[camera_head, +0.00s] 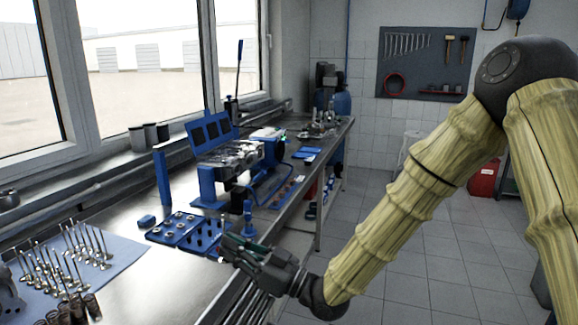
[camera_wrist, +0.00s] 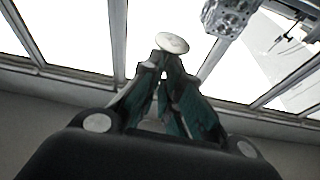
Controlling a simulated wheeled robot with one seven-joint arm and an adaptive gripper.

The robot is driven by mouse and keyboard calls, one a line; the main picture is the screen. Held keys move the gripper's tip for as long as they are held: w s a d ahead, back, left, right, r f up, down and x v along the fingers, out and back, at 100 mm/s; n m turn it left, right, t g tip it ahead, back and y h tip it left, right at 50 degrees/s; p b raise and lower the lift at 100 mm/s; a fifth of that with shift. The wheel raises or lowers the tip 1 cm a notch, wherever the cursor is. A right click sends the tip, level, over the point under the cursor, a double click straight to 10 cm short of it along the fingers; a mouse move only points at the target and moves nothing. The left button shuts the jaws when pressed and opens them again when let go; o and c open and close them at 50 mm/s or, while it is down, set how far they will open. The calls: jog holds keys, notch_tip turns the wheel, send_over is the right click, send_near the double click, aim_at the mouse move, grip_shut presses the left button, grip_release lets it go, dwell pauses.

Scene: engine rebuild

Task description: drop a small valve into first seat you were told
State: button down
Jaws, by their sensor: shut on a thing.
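My gripper (camera_head: 228,242) is low over the front edge of the bench in the head view, beside a blue tray. In the wrist view its two green-padded fingers (camera_wrist: 166,72) are shut on a small valve (camera_wrist: 172,43). The valve's pale round head sticks out past the fingertips; its stem is mostly hidden between the fingers. A metal cylinder head (camera_head: 235,158) sits on a blue stand farther along the bench, apart from my gripper. A grey metal casting, likely the cylinder head, shows at the top of the wrist view (camera_wrist: 230,15). Its seats cannot be made out.
The blue tray (camera_head: 172,238) holds several small parts. Several valves stand on a light blue mat (camera_head: 128,252) at left. A blue post (camera_head: 162,178) and a small blue stand (camera_head: 248,218) rise nearby. Bare metal bench top (camera_head: 135,285) lies in front of the tray.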

jog(key=m+g+h+p, duration=0.1)
jog(key=m+p, duration=0.3)
jog(key=m, duration=0.7)
jog(key=m+h+p, duration=0.3)
jog(key=m+p, duration=0.2)
jog(key=m, duration=0.7)
jog(key=m+g+h+p, duration=0.1)
jog(key=m+p, duration=0.4)
jog(key=m, duration=0.7)
jog(key=shift+g+h, duration=0.3)
jog(key=shift+h, duration=0.3)
